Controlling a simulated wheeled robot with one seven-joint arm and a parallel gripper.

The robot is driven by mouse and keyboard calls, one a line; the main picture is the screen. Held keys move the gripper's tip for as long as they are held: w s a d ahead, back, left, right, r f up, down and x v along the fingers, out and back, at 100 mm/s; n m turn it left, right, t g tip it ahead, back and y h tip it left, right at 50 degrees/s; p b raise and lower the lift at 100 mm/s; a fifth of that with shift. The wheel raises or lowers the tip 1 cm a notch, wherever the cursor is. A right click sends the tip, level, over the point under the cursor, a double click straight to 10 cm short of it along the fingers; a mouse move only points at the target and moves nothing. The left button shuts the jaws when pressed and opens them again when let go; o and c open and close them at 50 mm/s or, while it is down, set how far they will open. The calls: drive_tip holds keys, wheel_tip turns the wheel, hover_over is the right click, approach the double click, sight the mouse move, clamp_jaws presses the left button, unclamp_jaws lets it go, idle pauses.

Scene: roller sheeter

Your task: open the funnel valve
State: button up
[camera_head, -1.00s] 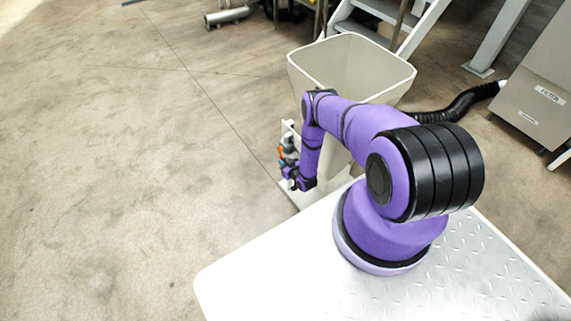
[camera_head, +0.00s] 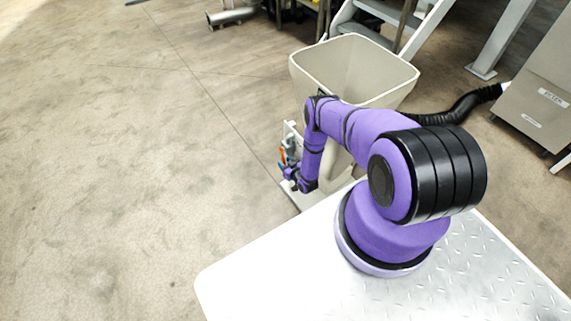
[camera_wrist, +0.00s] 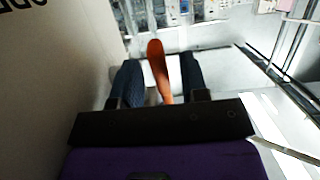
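The orange valve handle (camera_wrist: 160,72) stands between the two dark fingers of my gripper (camera_wrist: 160,82) in the wrist view. The fingers are apart, with a visible gap on each side of the handle, so they do not appear to press on it. In the head view the handle (camera_head: 282,155) is a small orange spot at the left side of the beige funnel (camera_head: 308,82). My gripper (camera_head: 286,170) is low beside it there, too small to make out its fingers. The valve body is mostly hidden.
A beige wall (camera_wrist: 50,75) runs close along the left in the wrist view. A black hose (camera_head: 462,104) runs from the funnel's right side to a beige cabinet (camera_head: 540,95). Steps (camera_head: 375,15) stand behind the funnel. The floor (camera_head: 120,170) to the left is clear.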

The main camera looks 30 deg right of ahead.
drive_tip(key=v, duration=1)
drive_tip(key=shift+s, duration=0.4)
drive_tip(key=shift+r, duration=0.15)
